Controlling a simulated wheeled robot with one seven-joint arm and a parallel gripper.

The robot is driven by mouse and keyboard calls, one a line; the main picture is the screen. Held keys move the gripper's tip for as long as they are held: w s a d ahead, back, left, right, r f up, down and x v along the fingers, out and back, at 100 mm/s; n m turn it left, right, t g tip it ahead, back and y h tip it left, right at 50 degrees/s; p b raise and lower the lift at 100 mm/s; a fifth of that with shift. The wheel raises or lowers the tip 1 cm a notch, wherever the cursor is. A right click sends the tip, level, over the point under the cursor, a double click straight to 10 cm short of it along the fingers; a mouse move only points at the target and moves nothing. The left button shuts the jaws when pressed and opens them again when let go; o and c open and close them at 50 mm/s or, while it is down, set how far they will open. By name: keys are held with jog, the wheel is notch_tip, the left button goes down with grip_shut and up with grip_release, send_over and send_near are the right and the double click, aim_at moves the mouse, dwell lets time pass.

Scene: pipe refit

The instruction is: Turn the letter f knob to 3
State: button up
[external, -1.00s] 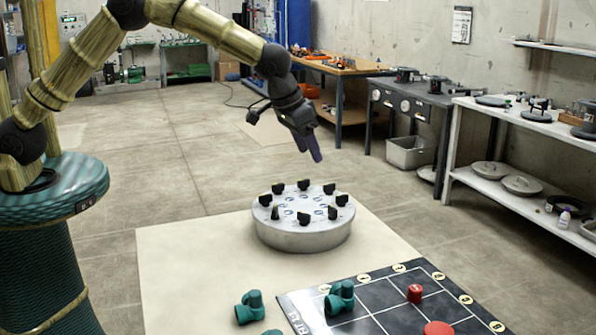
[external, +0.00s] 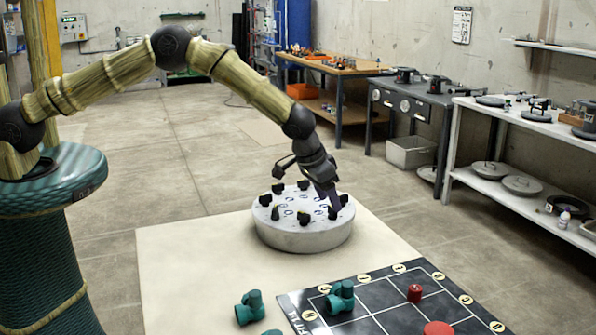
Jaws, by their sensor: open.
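A round grey knob panel (external: 290,238) stands on the pale table, with several black knobs in a ring on its top. Blue markings sit inside the ring, too small to read, so I cannot tell which knob is letter f. My gripper (external: 333,206) points down at the right side of the panel, with its purple fingers at a black knob (external: 332,213) near the right front edge. The jaws are open. I cannot tell whether the fingers touch that knob. Another knob (external: 304,220) stands at the front, and my gripper partly hides the right rear of the ring.
A black grid board (external: 375,312) lies at the table's front right, with a red cylinder (external: 415,293) and a red disc (external: 438,328) on it. Green pipe fittings (external: 249,307) stand at the front. The table left of the panel is clear.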

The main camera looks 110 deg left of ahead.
aim_at(332, 213)
jog(key=shift+x, duration=1.3)
jog(key=shift+c, duration=0.3)
jog(key=c, duration=0.9)
